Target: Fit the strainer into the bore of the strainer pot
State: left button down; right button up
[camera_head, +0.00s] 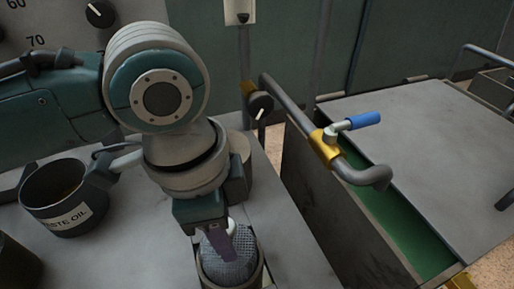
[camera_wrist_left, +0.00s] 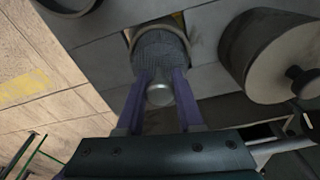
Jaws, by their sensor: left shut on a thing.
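The strainer, a dark grey mesh cylinder with a pale knob, is below my left gripper in the head view (camera_head: 236,268). My left gripper (camera_head: 218,240) points down and is shut on the strainer's knob. In the left wrist view the purple fingers (camera_wrist_left: 160,100) stand on either side of the knob, with the mesh strainer (camera_wrist_left: 160,55) beyond. The strainer pot (camera_head: 257,270) is a grey round pot at the bottom of the head view. The strainer overlaps its mouth; I cannot tell how deep it sits. My right gripper is not in view.
A dark pot labelled waste oil (camera_head: 68,216) stands on the grey bench at left. A grey cylinder (camera_head: 238,160) stands just behind my gripper. A bent pipe with a blue-handled valve (camera_head: 352,123) reaches over a green-lined tank (camera_head: 400,215) to the right.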

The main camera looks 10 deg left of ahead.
pick_arm(q)
jog(key=shift+f+b, duration=0.4)
jog(key=shift+f, duration=1.75)
jog(key=c, duration=0.5)
grip_release()
jog(key=shift+c, duration=0.2)
